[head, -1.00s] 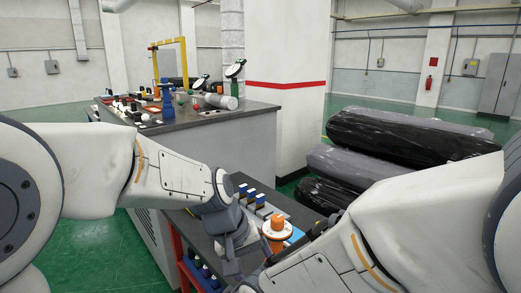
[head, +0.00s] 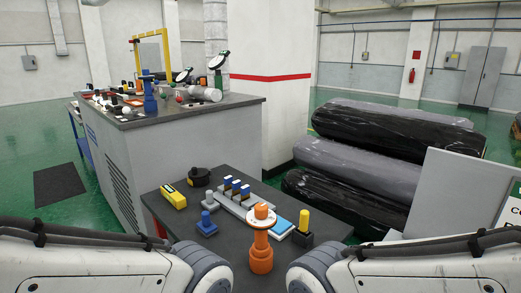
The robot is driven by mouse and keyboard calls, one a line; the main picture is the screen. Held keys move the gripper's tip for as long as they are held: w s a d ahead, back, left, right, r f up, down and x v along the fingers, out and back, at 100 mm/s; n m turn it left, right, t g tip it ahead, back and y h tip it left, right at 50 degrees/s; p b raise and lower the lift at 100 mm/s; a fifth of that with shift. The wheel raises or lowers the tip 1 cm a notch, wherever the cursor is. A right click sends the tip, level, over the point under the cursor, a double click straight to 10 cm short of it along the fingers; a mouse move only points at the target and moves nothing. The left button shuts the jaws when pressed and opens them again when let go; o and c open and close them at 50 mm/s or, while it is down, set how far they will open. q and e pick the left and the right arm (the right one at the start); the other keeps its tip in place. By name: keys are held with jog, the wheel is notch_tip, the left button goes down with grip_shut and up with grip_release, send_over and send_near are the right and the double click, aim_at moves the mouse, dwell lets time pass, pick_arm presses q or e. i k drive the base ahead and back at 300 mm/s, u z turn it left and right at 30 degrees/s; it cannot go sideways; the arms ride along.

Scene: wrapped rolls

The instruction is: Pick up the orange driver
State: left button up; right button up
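An orange tool (head: 261,254), likely the orange driver, stands upright near the front edge of the small dark table (head: 165,222). It has a round orange knob on top, a pale disc below the knob and a wider orange lower part. No gripper touches its visible parts. My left arm comes in from the lower left and my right arm from the lower right. Their grey joints lie low on either side of the orange tool. Both grippers are out of sight.
The table also holds a yellow box (head: 173,197), a black round part (head: 199,177), a blue piece (head: 207,226), a rack with blue-topped pieces (head: 236,190), a light-blue pad (head: 279,227) and a yellow-topped post (head: 303,222). Black wrapped rolls (head: 385,135) lie behind to the right.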

aim_at(262, 246)
jog(key=k, duration=0.5)
jog(key=u, duration=1.95)
jog(key=i, duration=1.45)
jog(key=z, duration=2.85)
